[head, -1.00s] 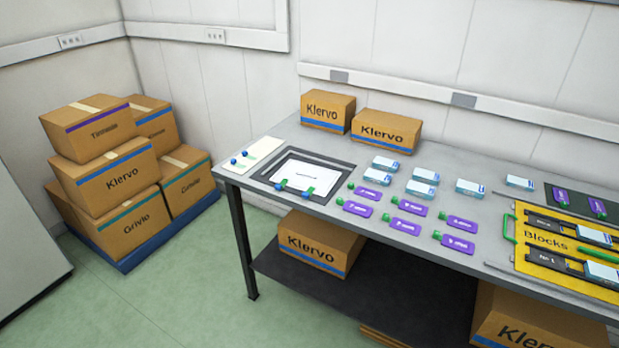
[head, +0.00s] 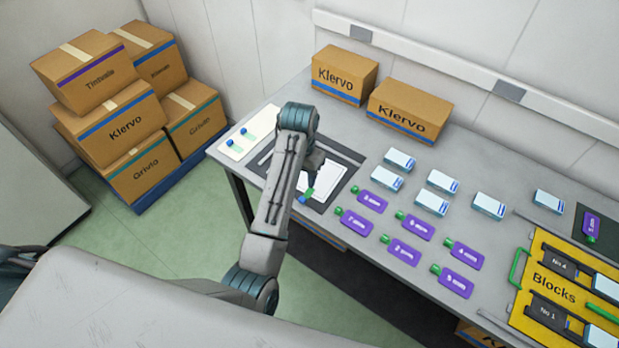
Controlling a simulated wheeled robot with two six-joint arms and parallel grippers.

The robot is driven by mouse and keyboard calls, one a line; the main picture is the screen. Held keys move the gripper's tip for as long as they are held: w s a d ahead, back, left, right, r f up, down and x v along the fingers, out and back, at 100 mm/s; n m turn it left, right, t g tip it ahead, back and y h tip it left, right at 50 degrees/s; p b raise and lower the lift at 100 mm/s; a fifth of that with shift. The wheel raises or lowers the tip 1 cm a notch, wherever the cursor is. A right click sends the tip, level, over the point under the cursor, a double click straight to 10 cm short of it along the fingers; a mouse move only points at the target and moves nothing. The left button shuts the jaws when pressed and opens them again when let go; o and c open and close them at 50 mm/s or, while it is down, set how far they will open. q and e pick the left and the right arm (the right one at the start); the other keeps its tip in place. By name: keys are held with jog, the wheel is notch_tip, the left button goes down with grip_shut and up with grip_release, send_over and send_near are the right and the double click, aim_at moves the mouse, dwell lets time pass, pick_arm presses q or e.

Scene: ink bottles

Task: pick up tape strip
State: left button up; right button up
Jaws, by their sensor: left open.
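Tape strips are small green strips with blue ends. Two of them, a left one (head: 231,143) and a right one (head: 245,131), lie on the cream card (head: 262,122) at the table's left end. Another tape strip (head: 307,194) sits at the near edge of the white sheet (head: 328,180) in the dark frame (head: 345,155). My left arm reaches over the frame and hides part of it. My left gripper (head: 313,160) points down above the sheet, open, mostly hidden by its own wrist; I see nothing held in it. My right gripper is out of view.
Two Klervo boxes, one left (head: 345,74) and one right (head: 409,110), stand at the table's back. Several white-blue boxes (head: 442,181) and purple tags (head: 415,226) lie right of the frame. A yellow Blocks tray (head: 553,287) is at far right.

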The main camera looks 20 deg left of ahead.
pick_arm(q)
send_over(303, 198)
jog(key=s, duration=0.1)
notch_tip(303, 198, down, 4)
jog(key=shift+s+a+f+p, duration=0.1)
jog(key=shift+p, duration=0.25)
jog(key=shift+f, duration=0.25)
jog(key=shift+w+f+p, duration=0.25)
jog(key=shift+f+p, duration=0.05)
jog(key=f, duration=0.1)
jog(key=f+p, duration=0.2)
jog(key=f, duration=0.1)
jog(key=shift+w, duration=0.3)
jog(key=shift+f, duration=0.4)
jog(key=c, duration=0.8)
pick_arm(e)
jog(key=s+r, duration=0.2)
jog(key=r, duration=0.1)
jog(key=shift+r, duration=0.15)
